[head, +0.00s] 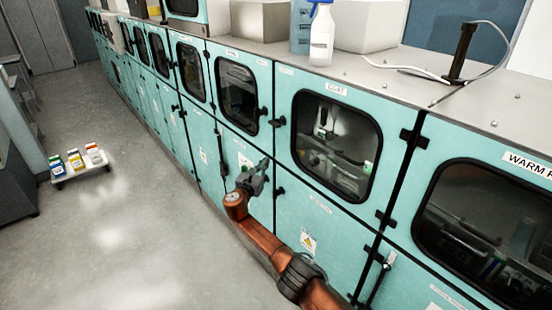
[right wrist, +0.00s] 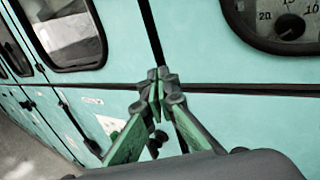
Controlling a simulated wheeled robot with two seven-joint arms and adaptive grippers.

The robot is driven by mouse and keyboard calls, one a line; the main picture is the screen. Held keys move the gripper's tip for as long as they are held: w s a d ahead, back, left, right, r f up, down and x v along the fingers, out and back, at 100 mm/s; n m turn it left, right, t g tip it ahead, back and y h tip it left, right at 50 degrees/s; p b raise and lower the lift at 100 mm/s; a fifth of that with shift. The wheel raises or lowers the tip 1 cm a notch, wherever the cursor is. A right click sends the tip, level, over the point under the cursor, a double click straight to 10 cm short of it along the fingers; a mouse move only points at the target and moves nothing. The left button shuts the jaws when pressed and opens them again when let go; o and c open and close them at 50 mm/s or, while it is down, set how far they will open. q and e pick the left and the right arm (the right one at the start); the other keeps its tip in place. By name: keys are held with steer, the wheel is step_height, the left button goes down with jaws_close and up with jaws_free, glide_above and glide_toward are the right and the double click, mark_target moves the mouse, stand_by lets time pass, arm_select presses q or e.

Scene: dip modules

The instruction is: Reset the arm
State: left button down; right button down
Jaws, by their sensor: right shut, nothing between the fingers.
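My right arm (head: 262,238), orange with dark joints, reaches in from the bottom of the head view. My right gripper (head: 258,172) is in front of the teal cabinet doors, near a dark seam between them. In the right wrist view the right gripper (right wrist: 158,84) has its fingertips together with nothing between them. Behind the fingertips is the teal cabinet front (right wrist: 195,65). I cannot tell whether the fingers touch it. My left gripper is not in view.
A long row of teal cabinets (head: 290,215) with dark windows fills the right side. A white spray bottle (head: 321,40) and boxes stand on the grey top (head: 400,68). A small tray (head: 90,174) with several bottles is at the left.

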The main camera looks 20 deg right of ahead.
steer(key=s+a, duration=0.2)
steer(key=a, duration=0.5)
steer(key=s+d+f+m+g+y, duration=0.25)
steer(key=s+f, duration=0.35)
steer(key=f, duration=0.9)
steer(key=s+d+f+m+g+y, duration=0.1)
steer(key=s+d+f+m+g, duration=0.3)
steer(key=f, duration=1.2)
steer(key=s+d+f+n+y, duration=0.15)
steer(key=s+f, duration=0.55)
steer(key=f, duration=0.8)
steer(key=s+d+f+m+g+y, duration=0.3)
steer(key=s+f+m, duration=0.4)
steer(key=s+f, duration=1.45)
steer(key=s+f+m+g+y, duration=0.1)
steer(key=s+f+m, duration=0.3)
steer(key=s, duration=1.2)
steer(key=s+d+f+m+g+y, duration=0.1)
steer(key=s+f+m, duration=0.4)
steer(key=s, duration=1.1)
steer(key=s+f+m+g+y, duration=0.1)
steer(key=s+f+m, duration=0.3)
steer(key=s, duration=1.2)
steer(key=shift+s+d+f+m+y, duration=0.15)
steer(key=shift+s+d+m+y, duration=0.2)
steer(key=shift+m, duration=0.35)
steer(key=c, duration=2.7)
jaws_free()
steer(key=shift+c, duration=0.2)
